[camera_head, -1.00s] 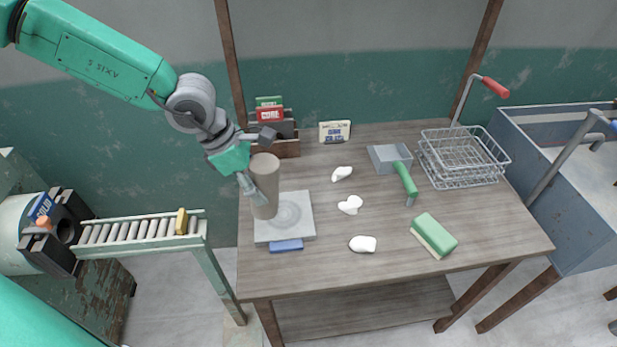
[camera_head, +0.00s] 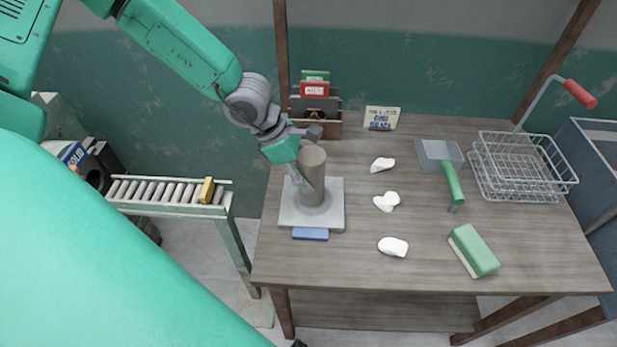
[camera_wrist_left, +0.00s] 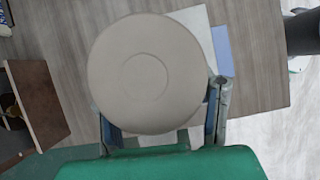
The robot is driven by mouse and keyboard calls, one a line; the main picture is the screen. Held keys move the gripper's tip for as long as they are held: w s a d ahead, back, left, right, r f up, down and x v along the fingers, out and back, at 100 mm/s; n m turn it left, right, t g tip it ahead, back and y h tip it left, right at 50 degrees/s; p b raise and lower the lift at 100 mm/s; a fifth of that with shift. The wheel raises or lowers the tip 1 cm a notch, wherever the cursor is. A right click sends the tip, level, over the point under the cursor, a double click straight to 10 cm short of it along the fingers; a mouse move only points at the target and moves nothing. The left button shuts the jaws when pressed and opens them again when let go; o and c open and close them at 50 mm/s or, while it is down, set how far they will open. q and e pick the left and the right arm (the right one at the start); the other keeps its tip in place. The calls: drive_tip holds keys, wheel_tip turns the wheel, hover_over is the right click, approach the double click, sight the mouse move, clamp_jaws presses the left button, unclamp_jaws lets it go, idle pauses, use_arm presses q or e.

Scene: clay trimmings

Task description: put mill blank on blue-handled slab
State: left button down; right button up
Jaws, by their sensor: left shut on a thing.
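The mill blank (camera_head: 312,176) is a grey-brown clay cylinder. It stands upright over the middle of the pale square slab (camera_head: 333,216), whose blue handle (camera_head: 310,234) points to the front of the table. My left gripper (camera_head: 304,186) is shut on the blank from its left side. In the left wrist view the round top of the blank (camera_wrist_left: 146,74) fills the middle, between the fingers, and hides most of the slab (camera_wrist_left: 196,22). I cannot tell whether the blank's base touches the slab. My right gripper is not in view.
White clay trimmings (camera_head: 393,247) lie right of the slab. A green-handled dustpan (camera_head: 440,152), a green sponge (camera_head: 474,250) and a wire basket (camera_head: 522,168) are farther right. A wooden box (camera_head: 327,130) stands behind the blank. A roller conveyor (camera_head: 160,195) is left of the table.

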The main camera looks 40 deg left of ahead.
use_arm(q)
drive_tip(key=shift+a+f, duration=0.15)
drive_tip(key=shift+f, duration=0.45)
drive_tip(key=shift+r, duration=0.1)
drive_tip(key=c, duration=0.7)
unclamp_jaws()
drive_tip(key=shift+d, duration=0.7)
drive_tip(key=p+v, duration=0.5)
drive_tip(key=v, duration=0.7)
drive_tip(key=s+a+f+m+g+y, duration=0.2)
drive_tip(key=s+f+m+y, duration=0.4)
drive_tip(key=s+f+m, duration=0.5)
drive_tip(key=s+d+f+m, duration=0.1)
drive_tip(key=s+d+m, duration=0.1)
drive_tip(key=s+m, duration=0.1)
drive_tip(key=s+d+f+m, duration=0.2)
drive_tip(key=s+m, duration=0.1)
drive_tip(key=m, duration=0.3)
drive_tip(key=s+d+f+m+h, duration=0.1)
drive_tip(key=s+d+f+m, duration=0.1)
drive_tip(key=s+m, duration=0.1)
drive_tip(key=shift+d+f+m, duration=0.1)
drive_tip(key=shift+d+m, duration=0.2)
drive_tip(key=shift+m, duration=0.4)
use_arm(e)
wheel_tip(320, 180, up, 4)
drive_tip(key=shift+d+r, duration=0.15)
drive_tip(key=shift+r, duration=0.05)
